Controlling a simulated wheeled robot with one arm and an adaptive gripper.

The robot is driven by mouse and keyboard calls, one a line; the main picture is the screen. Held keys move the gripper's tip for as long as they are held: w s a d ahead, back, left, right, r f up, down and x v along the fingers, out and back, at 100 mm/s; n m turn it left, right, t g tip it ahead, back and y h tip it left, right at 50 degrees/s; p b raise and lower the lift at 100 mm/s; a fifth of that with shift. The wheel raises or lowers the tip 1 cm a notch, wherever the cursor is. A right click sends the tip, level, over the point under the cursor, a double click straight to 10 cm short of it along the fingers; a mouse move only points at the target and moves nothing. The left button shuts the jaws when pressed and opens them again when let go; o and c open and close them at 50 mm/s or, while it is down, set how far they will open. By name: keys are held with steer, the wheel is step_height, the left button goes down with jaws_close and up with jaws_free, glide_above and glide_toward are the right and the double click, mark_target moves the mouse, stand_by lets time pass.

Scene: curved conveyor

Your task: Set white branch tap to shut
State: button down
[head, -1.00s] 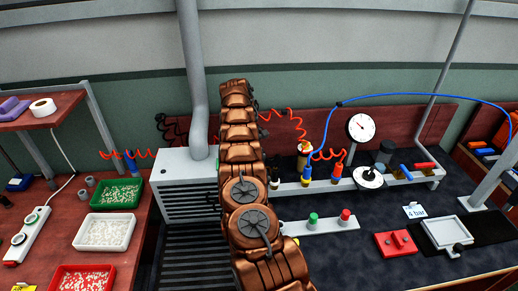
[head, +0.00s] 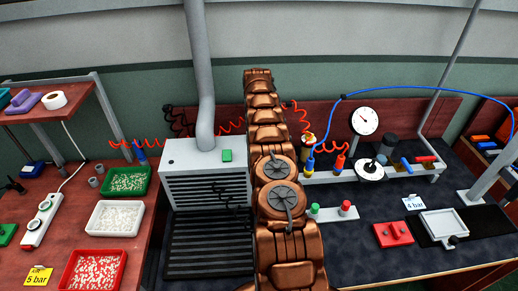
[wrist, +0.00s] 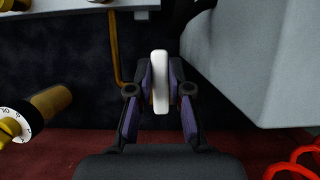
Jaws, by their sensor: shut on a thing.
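The white tap lever (wrist: 160,82) is in the middle of the wrist view. It lies lengthwise up and down that picture, between the two fingers. My gripper (wrist: 160,90) is shut on it, with a dark purple-padded finger on each side. The tap's body under the lever is hidden. In the head view my copper-coloured arm reaches away to the back wall and hides my gripper and the white tap.
A grey vented box (head: 205,168) stands left of my arm. Right of it are a manifold rail (head: 437,172), a pressure gauge (head: 367,121) and a "4 bar" card (head: 415,202). A brass fitting (wrist: 52,101) and a red coiled hose (wrist: 293,168) flank the gripper.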

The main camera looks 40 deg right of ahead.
steer(key=shift+a+f, duration=0.1)
stand_by(0.5)
steer(key=c, duration=1.1)
jaws_free()
